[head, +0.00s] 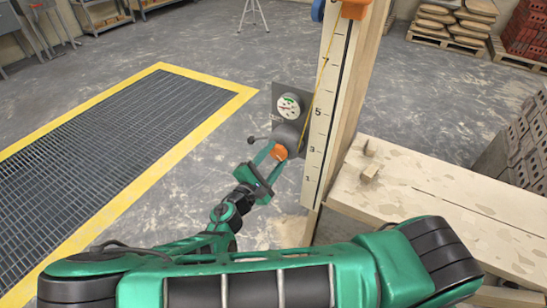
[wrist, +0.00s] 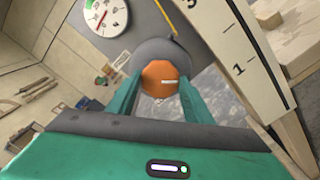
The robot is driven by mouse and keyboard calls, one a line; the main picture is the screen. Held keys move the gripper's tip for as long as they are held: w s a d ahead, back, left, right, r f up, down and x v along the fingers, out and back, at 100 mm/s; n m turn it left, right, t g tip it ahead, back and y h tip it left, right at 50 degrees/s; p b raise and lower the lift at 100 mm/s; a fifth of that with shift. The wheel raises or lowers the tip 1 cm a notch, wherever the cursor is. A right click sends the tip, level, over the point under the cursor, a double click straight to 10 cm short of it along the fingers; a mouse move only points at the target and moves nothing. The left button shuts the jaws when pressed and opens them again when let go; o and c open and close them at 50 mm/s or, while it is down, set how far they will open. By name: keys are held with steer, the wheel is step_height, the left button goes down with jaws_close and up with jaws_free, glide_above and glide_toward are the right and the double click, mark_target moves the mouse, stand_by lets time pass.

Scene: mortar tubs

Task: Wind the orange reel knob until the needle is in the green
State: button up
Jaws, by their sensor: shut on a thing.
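The orange reel knob (head: 280,152) is on the front of a grey reel on a dark plate fixed to the wooden post; in the wrist view the knob (wrist: 160,78) is eight-sided with a pale mark. My gripper (head: 272,154) is shut on it, one green finger at each side; both fingers also show in the wrist view (wrist: 160,92). Above the reel is a round white gauge (head: 289,106) with a green band.
A yellow cord (head: 322,75) runs from the reel up to an orange block (head: 355,9) beside a numbered scale (head: 323,120). A wooden bench (head: 450,200) stands right of the post. A yellow-edged floor grate (head: 110,140) lies left, with open floor between.

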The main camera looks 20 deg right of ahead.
steer(key=m, duration=0.7)
steer(key=shift+a, duration=0.1)
steer(key=m, duration=0.6)
steer(key=shift+f, duration=0.1)
stand_by(0.4)
steer(key=o, duration=1)
steer(key=shift+o, duration=0.2)
steer(key=v, duration=1)
steer(key=shift+s+a, duration=0.25)
steer(key=shift+a, duration=0.05)
